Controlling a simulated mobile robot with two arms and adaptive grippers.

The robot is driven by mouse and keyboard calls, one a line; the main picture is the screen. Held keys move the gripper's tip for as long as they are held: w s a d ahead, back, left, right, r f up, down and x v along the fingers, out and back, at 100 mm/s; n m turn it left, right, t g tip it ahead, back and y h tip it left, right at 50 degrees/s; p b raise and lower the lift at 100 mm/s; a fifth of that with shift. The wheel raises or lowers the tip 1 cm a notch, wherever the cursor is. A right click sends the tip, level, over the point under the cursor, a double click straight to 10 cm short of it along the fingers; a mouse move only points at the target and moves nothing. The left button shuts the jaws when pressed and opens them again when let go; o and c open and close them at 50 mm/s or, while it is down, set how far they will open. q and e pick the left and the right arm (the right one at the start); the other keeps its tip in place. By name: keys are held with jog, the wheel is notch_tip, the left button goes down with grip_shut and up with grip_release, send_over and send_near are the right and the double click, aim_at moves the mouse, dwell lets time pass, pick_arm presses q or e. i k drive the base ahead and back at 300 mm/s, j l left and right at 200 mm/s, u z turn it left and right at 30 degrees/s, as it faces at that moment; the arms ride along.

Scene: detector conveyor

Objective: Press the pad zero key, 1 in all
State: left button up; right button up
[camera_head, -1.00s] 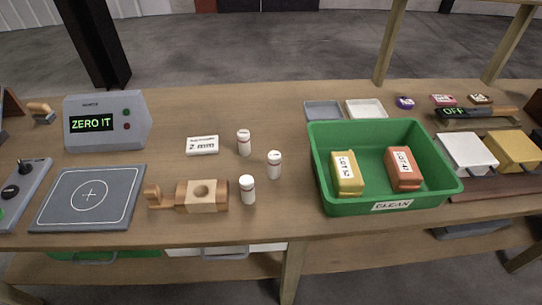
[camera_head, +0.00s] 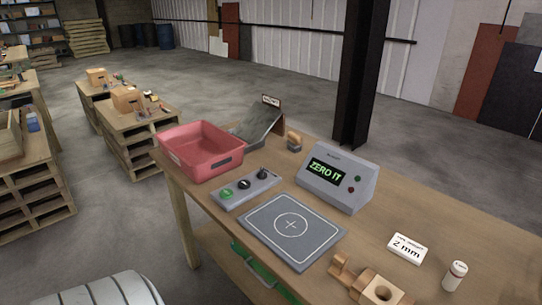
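A grey display box (camera_head: 338,177) stands on the bench right of centre. Its screen (camera_head: 325,172) reads "ZERO IT" in green, with a green button (camera_head: 358,178) and a red button (camera_head: 351,190) beside it. The grey pad (camera_head: 292,230) with a circle and cross lies flat in front of it. A grey control panel (camera_head: 262,186) lies to the pad's upper left, with a green button (camera_head: 227,191), a black button (camera_head: 244,184) and a black stick (camera_head: 262,172). Key labels are too small to read. Neither gripper is in view.
A red bin (camera_head: 199,150) stands at the bench's left end, near a dark sloped chute (camera_head: 258,125). A wooden jig (camera_head: 376,287), a "2 mm" card (camera_head: 407,248) and a white bottle (camera_head: 455,275) are at the right. A black post (camera_head: 361,75) rises behind the display box.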

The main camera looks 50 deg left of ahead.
aim_at(245, 184)
jog(key=u, duration=1.65)
